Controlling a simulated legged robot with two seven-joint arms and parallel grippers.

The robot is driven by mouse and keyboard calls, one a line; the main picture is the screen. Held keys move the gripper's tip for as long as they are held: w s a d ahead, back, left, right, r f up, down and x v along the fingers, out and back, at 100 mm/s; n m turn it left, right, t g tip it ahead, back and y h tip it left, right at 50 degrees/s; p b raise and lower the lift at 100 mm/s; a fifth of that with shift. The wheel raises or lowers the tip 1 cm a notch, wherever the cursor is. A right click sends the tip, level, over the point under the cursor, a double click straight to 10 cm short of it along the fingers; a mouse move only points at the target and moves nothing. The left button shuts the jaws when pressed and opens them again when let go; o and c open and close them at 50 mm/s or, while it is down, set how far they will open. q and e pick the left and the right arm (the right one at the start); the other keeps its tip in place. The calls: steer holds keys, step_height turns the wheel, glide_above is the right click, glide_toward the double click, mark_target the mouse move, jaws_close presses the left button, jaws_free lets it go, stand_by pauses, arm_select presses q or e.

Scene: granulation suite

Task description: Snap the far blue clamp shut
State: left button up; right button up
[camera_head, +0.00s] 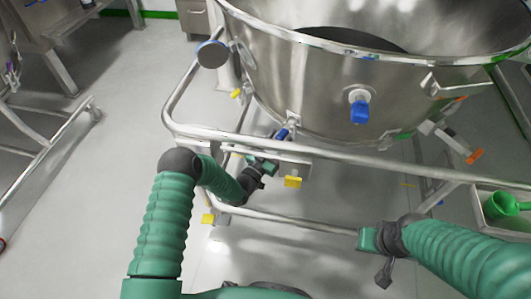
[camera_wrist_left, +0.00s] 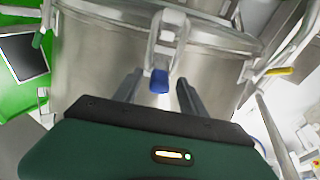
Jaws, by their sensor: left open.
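A steel clamp with a blue tip (camera_head: 282,133) sits low on the side of the large steel vessel (camera_head: 310,85). In the left wrist view the blue tip (camera_wrist_left: 159,82) shows between the two open fingers of my left gripper (camera_wrist_left: 158,90), with no clear contact. How far the clamp stands off the vessel wall is hard to tell. My right gripper (camera_head: 375,250) is low at the right, away from the vessel; its finger opening is unclear.
A steel frame rail (camera_head: 330,154) runs around the vessel, close to my left arm. A green scoop (camera_head: 503,205) lies in a tray at the right.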

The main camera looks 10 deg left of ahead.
arm_select(q)
steer(key=p+v, duration=0.2)
steer(key=v, duration=0.9)
steer(key=shift+s+p, duration=0.3)
steer(key=shift+p, duration=0.05)
steer(key=shift+f, duration=0.1)
